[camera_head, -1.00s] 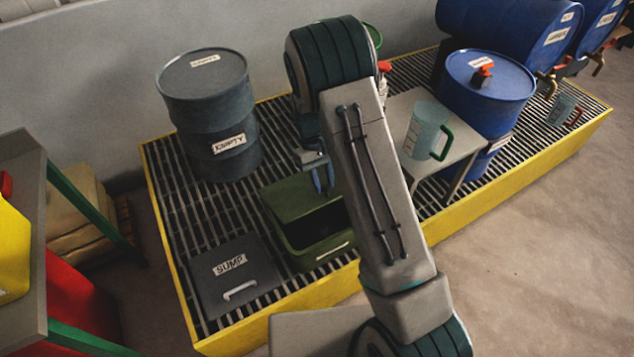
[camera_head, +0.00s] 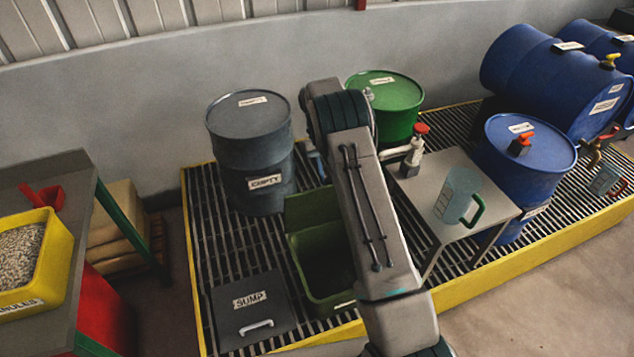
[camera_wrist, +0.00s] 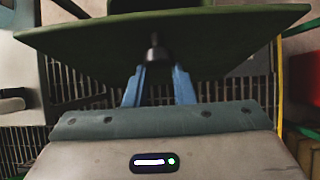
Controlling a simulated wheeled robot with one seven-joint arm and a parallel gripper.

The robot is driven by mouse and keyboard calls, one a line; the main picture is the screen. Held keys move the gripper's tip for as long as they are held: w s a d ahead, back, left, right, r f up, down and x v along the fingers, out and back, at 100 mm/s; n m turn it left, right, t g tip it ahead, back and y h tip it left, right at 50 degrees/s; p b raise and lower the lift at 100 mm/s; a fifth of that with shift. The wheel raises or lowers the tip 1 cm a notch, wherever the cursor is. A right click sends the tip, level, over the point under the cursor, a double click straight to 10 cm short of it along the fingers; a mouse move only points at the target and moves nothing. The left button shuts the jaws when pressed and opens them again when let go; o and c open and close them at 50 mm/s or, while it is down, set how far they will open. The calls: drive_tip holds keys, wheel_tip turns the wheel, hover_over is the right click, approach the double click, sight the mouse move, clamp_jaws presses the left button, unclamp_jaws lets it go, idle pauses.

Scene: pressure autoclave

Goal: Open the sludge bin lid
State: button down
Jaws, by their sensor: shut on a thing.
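The sludge bin (camera_head: 296,275) is a dark green box on the grating, left of my arm. Its green lid (camera_head: 308,207) stands raised at the back edge, and the dark inside shows from above. The blue fingers of my gripper (camera_wrist: 157,75) are shut on this knob. In the head view my arm covers the bin's right side and most of the gripper.
A grey drum (camera_head: 250,150) stands behind the bin. A sump cover (camera_head: 252,310) lies in front-left. A steel table (camera_head: 480,215) with a jug (camera_head: 455,195) and a valve fitting (camera_head: 415,150) is at right. A green drum (camera_head: 388,100) stands behind my arm.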

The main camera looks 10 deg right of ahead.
drive_tip(key=c, duration=2.1)
unclamp_jaws()
drive_tip(key=shift+w+f, duration=0.1)
drive_tip(key=shift+w, duration=0.3)
drive_tip(key=o, duration=0.5)
drive_tip(key=shift+w, duration=0.1)
drive_tip(key=o, duration=0.5)
drive_tip(key=shift+d, duration=0.15)
drive_tip(key=p+v, duration=0.1)
drive_tip(key=v, duration=0.3)
drive_tip(key=p+v, duration=0.2)
drive_tip(key=v, duration=0.2)
drive_tip(key=p+v, duration=0.1)
drive_tip(key=v, duration=0.3)
drive_tip(key=shift+s+a+p, duration=0.25)
drive_tip(key=shift+s+p, duration=0.05)
drive_tip(key=shift+p, duration=0.1)
